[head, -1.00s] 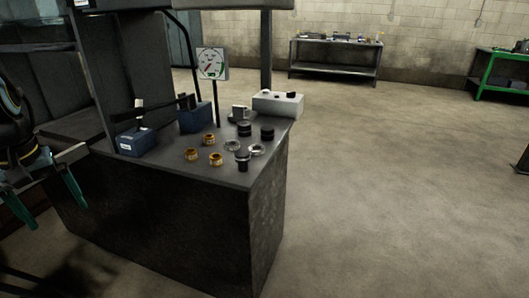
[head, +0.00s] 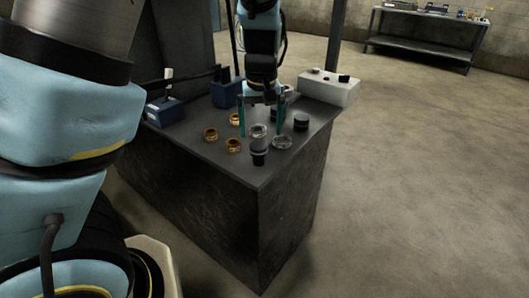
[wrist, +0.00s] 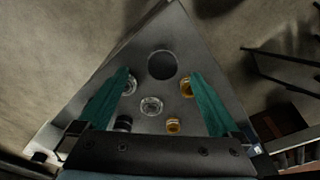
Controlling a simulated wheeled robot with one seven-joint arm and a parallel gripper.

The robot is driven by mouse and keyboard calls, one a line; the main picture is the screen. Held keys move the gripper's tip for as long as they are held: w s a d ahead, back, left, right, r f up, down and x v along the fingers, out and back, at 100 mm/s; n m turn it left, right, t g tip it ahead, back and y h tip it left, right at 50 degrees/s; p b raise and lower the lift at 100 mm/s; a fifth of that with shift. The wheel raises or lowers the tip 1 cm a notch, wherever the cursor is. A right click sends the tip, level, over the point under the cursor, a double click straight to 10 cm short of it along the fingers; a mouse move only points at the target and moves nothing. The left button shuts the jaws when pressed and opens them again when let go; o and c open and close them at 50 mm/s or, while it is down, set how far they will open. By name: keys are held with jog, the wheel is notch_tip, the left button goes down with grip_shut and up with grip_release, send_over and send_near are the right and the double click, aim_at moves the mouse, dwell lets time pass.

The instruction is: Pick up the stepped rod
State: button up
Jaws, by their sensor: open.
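The stepped rod (head: 258,156) is a dark upright piece with a wider collar, standing near the front corner of the dark table (head: 210,163). In the wrist view its top shows as a dark disc (wrist: 162,65), level with the fingertips and between their lines. My gripper (head: 261,133) is open and empty, its teal fingers pointing down behind the rod in the head view. The gripper (wrist: 160,72) also shows in the wrist view, with nothing between its fingers that I can see it touching.
Silver rings (head: 282,142) and (wrist: 151,105) sit close by. Gold rings (head: 211,134) lie to the left. A black cylinder (head: 301,122) stands right. A blue block (head: 165,111) and a white box (head: 329,87) stand farther back.

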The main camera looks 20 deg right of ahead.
aim_at(258, 145)
notch_tip(258, 145, down, 2)
jog(key=shift+w+f, duration=0.1)
jog(key=shift+w, duration=0.05)
jog(key=f, duration=0.1)
jog(key=w+f, duration=0.1)
jog(key=f, duration=0.1)
jog(key=f+p, duration=0.1)
jog(key=shift+w+f, duration=0.15)
jog(key=shift+w, duration=0.2)
jog(key=shift+f, duration=0.5)
jog(key=c, duration=1.5)
